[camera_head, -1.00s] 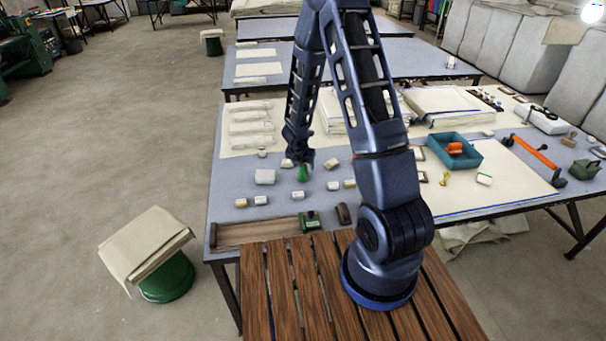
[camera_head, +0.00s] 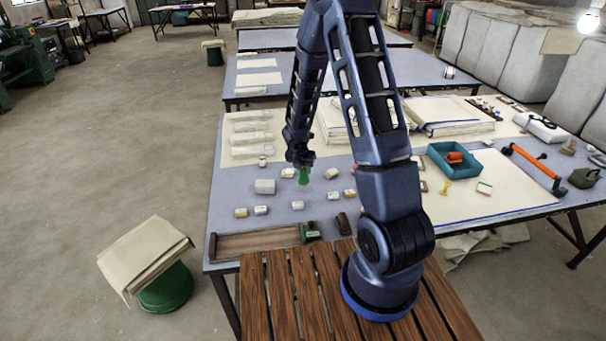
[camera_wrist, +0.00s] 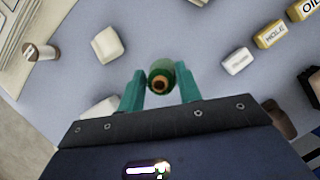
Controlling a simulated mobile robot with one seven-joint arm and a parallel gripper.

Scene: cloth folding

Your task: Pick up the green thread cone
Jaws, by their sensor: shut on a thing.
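The green thread cone (camera_head: 303,176) hangs below my gripper (camera_head: 301,164) in the head view, over the blue-grey table. It looks to be just above the tabletop, but the exact gap is hard to tell. In the wrist view the cone (camera_wrist: 160,74) shows end-on, with a brown core, between the two teal fingers of my gripper (camera_wrist: 160,88). The fingers are closed against its sides.
White and cream blocks, such as one at the left (camera_head: 265,187), lie around the cone. A wooden tray (camera_head: 255,241) and a small green item (camera_head: 310,231) are at the near edge. A teal bin (camera_head: 455,160) stands to the right. Folded cloth stacks lie farther back.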

